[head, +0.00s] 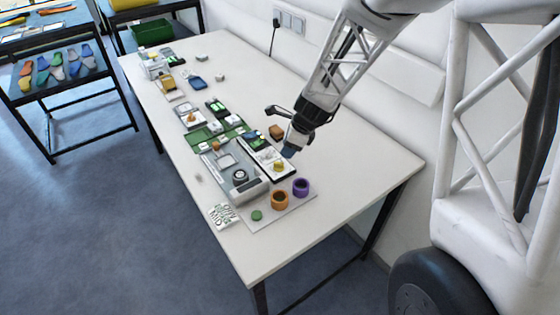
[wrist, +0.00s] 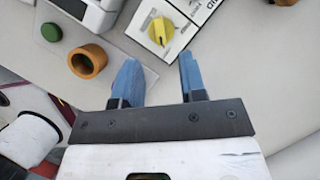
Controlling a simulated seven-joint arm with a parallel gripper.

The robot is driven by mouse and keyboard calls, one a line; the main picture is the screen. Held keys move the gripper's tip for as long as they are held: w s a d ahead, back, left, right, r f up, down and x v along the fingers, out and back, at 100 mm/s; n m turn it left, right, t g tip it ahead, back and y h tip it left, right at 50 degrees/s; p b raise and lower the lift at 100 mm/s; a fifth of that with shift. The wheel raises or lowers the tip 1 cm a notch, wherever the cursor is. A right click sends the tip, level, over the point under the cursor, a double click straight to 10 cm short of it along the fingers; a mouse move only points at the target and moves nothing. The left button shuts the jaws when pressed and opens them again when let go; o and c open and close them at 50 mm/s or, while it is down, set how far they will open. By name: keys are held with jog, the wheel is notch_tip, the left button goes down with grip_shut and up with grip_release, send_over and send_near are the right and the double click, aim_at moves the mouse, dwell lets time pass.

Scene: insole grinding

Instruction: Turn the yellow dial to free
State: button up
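The yellow dial (wrist: 161,31) is a round knob with a raised grip bar on a white panel (wrist: 185,12) with dark lettering, at the top middle of the wrist view. The lettering is too small to read for certain. In the head view the dial (head: 279,166) sits on the panel near the table's right side. My gripper (wrist: 157,76) has two blue fingers, apart with nothing between them. They point toward the dial and stay short of it. In the head view my gripper (head: 289,151) is above and just beyond the dial, partly blurred together.
An orange ring (wrist: 87,61) and a green disc (wrist: 51,32) lie left of the fingers. A purple ring (head: 301,188) stands near the dial. A grey machine (head: 235,170) is left of the panel. The table's front right (head: 345,190) is clear.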

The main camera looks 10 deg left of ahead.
aim_at(279, 163)
jog(key=shift+x, duration=3.6)
jog(key=shift+c, duration=0.4)
grip_shut()
